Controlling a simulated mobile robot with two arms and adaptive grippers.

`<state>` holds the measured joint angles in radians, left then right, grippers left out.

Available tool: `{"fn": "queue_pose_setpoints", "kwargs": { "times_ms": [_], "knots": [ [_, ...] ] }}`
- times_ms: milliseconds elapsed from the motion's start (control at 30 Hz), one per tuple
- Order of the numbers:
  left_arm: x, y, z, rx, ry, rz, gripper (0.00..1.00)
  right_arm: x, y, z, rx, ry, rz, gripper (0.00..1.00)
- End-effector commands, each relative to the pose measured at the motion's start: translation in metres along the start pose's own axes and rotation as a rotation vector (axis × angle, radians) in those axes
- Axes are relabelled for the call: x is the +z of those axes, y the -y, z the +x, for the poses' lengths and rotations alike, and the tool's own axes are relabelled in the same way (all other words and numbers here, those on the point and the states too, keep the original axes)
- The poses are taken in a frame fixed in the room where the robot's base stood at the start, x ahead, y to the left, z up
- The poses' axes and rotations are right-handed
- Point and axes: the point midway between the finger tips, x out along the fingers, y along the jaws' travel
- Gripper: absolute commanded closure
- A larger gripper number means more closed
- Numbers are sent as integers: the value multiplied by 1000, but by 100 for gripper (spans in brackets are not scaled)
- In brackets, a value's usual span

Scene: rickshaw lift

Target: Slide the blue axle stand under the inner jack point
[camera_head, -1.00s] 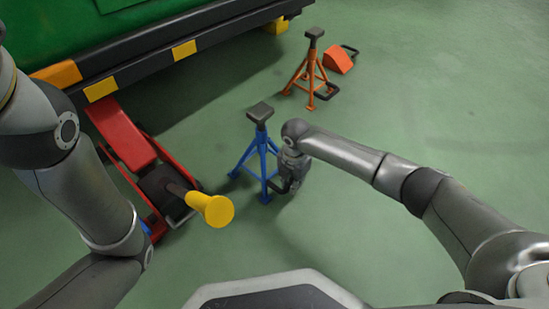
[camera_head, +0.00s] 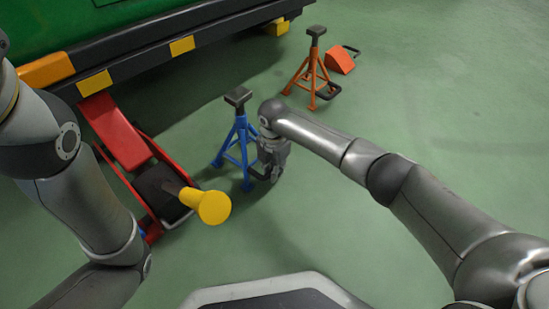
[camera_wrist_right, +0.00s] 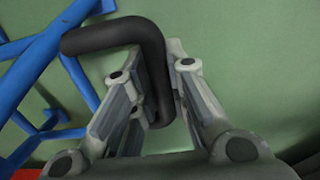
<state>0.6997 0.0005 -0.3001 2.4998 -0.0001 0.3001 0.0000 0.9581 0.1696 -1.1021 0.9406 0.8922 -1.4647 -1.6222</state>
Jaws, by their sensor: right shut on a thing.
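The blue axle stand (camera_head: 240,140) stands upright on the floor, right of the red jack and clear of the vehicle's black sill (camera_head: 140,62). Its dark top pad is free. My right gripper (camera_head: 274,174) is low at the stand's right side, shut on its black handle. In the right wrist view the bent handle (camera_wrist_right: 105,38) runs between the fingers (camera_wrist_right: 155,105), with blue legs (camera_wrist_right: 35,75) at left. Yellow blocks mark the sill, one near the middle (camera_head: 181,46); I cannot tell which is the inner jack point. My left gripper is out of view.
A red floor jack (camera_head: 118,135) reaches under the sill; its yellow-ended handle (camera_head: 213,207) sticks out left of the stand. An orange axle stand (camera_head: 312,70) and an orange wedge (camera_head: 340,61) are at the back right. Bare floor lies between the blue stand and the sill.

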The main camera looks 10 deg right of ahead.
Motion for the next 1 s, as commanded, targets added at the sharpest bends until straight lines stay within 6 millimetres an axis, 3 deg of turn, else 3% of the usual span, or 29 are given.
{"fn": "queue_pose_setpoints", "kwargs": {
  "times_ms": [400,767,800,1000],
  "knots": [
    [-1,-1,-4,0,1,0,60,0,-33,-4,10,1,-2,100],
    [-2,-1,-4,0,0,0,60,0,-38,-4,8,2,-3,100],
    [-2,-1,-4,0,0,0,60,0,-38,-4,8,2,-3,84],
    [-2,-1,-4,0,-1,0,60,0,-37,-2,5,1,-2,58]
  ]
}}
